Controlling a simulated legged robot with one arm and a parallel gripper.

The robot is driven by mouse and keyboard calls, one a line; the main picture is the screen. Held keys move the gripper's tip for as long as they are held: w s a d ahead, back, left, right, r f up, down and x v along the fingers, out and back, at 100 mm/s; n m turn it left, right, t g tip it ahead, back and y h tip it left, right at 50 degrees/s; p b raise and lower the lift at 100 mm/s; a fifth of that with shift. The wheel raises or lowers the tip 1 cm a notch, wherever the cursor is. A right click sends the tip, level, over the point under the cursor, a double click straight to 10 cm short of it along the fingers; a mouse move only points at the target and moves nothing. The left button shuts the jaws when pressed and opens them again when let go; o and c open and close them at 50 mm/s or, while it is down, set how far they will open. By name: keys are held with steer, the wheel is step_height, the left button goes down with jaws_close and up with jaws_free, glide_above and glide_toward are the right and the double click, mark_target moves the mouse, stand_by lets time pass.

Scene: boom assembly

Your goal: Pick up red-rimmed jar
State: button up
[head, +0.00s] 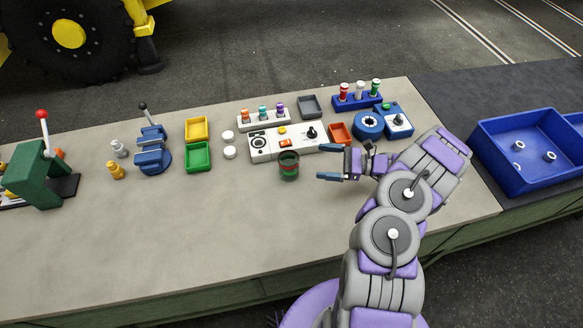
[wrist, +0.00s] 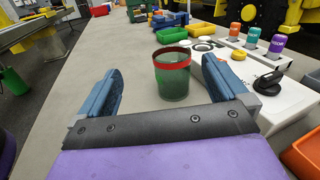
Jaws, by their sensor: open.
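The red-rimmed jar (head: 289,165) is a dark green, see-through cup with a red band near its top. It stands upright on the grey workbench (head: 240,220), in front of the white control panel. My gripper (head: 333,163) is to the right of the jar in the head view, low over the bench, with its blue fingers pointing left toward it. In the wrist view the jar (wrist: 172,73) stands ahead, between the two blue fingers (wrist: 158,85) and beyond their tips. The gripper is open and empty, apart from the jar.
The white control panel (head: 290,142) with a joystick stands close behind the jar. Two white round caps (head: 229,152) and green (head: 198,157) and yellow trays lie to the left. An orange tray (head: 340,133) sits behind the gripper. The bench in front of the jar is clear.

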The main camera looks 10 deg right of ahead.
steer(key=shift+m+t+h, duration=0.3)
steer(key=shift+m+t, duration=0.4)
steer(key=shift+m, duration=0.2)
steer(key=d+f, duration=0.1)
steer(key=f, duration=0.1)
steer(key=d+f, duration=0.1)
steer(key=d, duration=0.1)
steer(key=shift+s+f, duration=0.2)
steer(key=shift+f, duration=0.2)
steer(key=shift+a+f, duration=0.1)
steer(key=shift+f, duration=0.2)
steer(key=b, duration=0.3)
glide_toward(280, 160)
steer(key=a, duration=0.1)
steer(key=w+a, duration=0.1)
steer(key=a, duration=0.1)
steer(key=shift+w+a+m+t, duration=0.25)
steer(key=shift+w+m+t, duration=0.05)
steer(key=shift+w, duration=0.05)
steer(key=x, duration=0.2)
steer(key=b+x, duration=0.1)
steer(key=shift+a+f, duration=0.25)
steer(key=shift+a, duration=0.1)
steer(key=shift+w+a+r, duration=0.1)
steer(key=shift+w+a, duration=0.25)
steer(key=shift+w, duration=0.1)
steer(key=shift+a, duration=0.4)
steer(key=c, duration=0.5)
steer(key=shift+d, duration=0.25)
steer(key=c, duration=0.6)
